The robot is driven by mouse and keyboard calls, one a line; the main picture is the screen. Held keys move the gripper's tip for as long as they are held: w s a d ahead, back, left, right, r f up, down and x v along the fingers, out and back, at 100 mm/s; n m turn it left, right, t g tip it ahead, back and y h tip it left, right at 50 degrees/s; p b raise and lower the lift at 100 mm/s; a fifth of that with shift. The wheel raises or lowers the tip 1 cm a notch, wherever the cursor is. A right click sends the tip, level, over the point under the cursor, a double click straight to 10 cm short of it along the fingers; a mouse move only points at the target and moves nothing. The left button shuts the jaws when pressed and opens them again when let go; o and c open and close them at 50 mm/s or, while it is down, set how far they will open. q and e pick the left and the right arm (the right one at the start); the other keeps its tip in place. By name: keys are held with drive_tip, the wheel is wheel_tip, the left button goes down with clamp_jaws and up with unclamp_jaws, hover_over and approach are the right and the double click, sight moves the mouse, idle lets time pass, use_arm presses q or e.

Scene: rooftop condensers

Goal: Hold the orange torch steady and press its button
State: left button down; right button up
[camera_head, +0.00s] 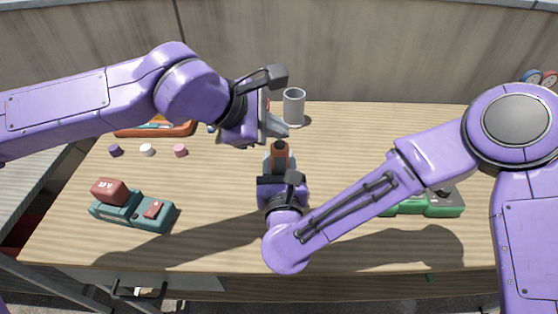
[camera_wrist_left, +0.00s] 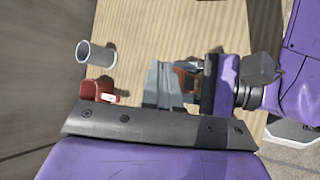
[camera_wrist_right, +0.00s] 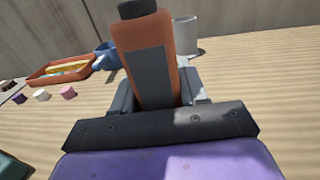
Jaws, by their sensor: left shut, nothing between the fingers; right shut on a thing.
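The orange torch (camera_head: 279,150) stands roughly upright near the middle of the table, with a dark cap on top. In the right wrist view the torch (camera_wrist_right: 150,65) shows a grey panel on its near side. My right gripper (camera_head: 280,166) is shut around its lower body. My left gripper (camera_head: 280,128) is shut and empty, its fingertips by the torch's top in the head view; I cannot tell whether they touch. In the left wrist view the shut left fingers (camera_wrist_left: 163,85) partly hide the torch (camera_wrist_left: 184,78). I cannot make out the button.
A grey cup (camera_head: 293,106) stands behind, with a red item (camera_wrist_left: 96,88) near it. An orange tray (camera_wrist_right: 62,72) and small discs (camera_head: 148,150) lie at left. A teal-and-red device (camera_head: 132,210) stands front left, a green one (camera_head: 428,206) right, partly behind my right arm.

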sight(276, 145)
use_arm(q)
drive_tip(key=shift+r, duration=2.95)
use_arm(e)
drive_tip(key=o, duration=1.7)
drive_tip(key=shift+o, duration=0.2)
use_arm(q)
wheel_tip(276, 145, down, 2)
drive_tip(key=shift+f+b, duration=0.2)
drive_tip(key=shift+b, duration=1.05)
use_arm(e)
drive_tip(key=s, duration=0.9)
drive_tip(key=shift+d, duration=0.3)
